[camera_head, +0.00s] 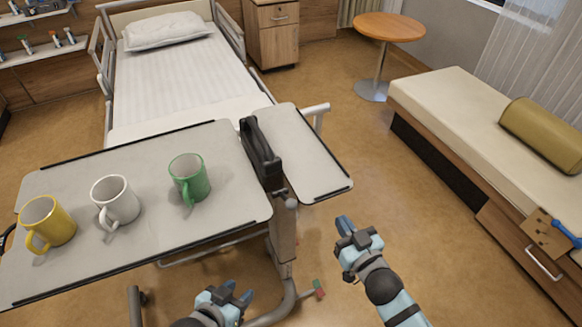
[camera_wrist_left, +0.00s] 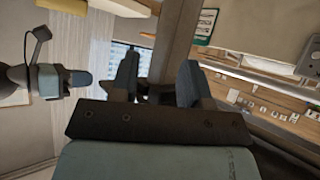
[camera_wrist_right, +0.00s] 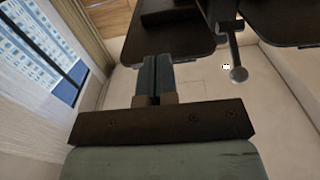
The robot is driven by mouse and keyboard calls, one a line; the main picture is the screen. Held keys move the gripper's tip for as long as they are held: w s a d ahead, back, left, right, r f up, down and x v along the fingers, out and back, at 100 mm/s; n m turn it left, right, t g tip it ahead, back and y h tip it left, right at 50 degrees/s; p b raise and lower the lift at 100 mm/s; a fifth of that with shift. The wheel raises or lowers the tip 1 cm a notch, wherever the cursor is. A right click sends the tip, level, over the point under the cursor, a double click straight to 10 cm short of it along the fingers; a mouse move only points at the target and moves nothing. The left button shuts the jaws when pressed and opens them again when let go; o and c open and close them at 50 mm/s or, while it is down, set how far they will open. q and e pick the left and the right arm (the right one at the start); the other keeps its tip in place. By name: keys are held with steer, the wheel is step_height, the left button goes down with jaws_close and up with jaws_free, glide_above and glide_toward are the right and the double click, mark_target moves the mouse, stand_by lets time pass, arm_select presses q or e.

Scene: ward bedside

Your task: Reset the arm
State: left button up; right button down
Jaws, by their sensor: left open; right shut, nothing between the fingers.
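My left gripper (camera_head: 238,292) is low at the bottom of the head view, in front of the overbed table's near edge. Its two fingers stand apart with nothing between them, as the left wrist view (camera_wrist_left: 160,80) also shows. My right gripper (camera_head: 345,226) is to the right of the table, over open floor. Its fingers are together and empty in the right wrist view (camera_wrist_right: 154,78). Neither gripper touches anything that I can see.
The overbed table (camera_head: 140,240) holds a yellow mug (camera_head: 50,222), a white mug (camera_head: 117,204) and a green mug (camera_head: 188,182). Its side leaf (camera_head: 310,160) lies near my right gripper. The bed (camera_head: 185,80) stands behind, a couch (camera_head: 460,115) at right.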

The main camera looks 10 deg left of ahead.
arm_select(q)
steer(key=shift+a+f, duration=0.1)
steer(key=shift+a, duration=0.15)
arm_select(e)
steer(key=s+d+f+m+g+h, duration=0.2)
steer(key=s+d+f+h, duration=0.25)
steer(key=s+d, duration=0.4)
steer(key=s+d+f+m+g+h, duration=0.25)
steer(key=s+d+f, duration=0.35)
steer(key=s+d, duration=0.3)
arm_select(q)
step_height(320, 180, up, 11)
steer(key=s+a+p, duration=0.1)
steer(key=p, duration=1.3)
steer(key=shift+m, duration=0.3)
arm_select(e)
step_height(320, 180, up, 12)
steer(key=s, duration=0.1)
steer(key=shift+a+r+t, duration=0.2)
steer(key=shift+a+t, duration=0.1)
steer(key=shift+t, duration=0.15)
arm_select(q)
steer(key=shift+d, duration=0.1)
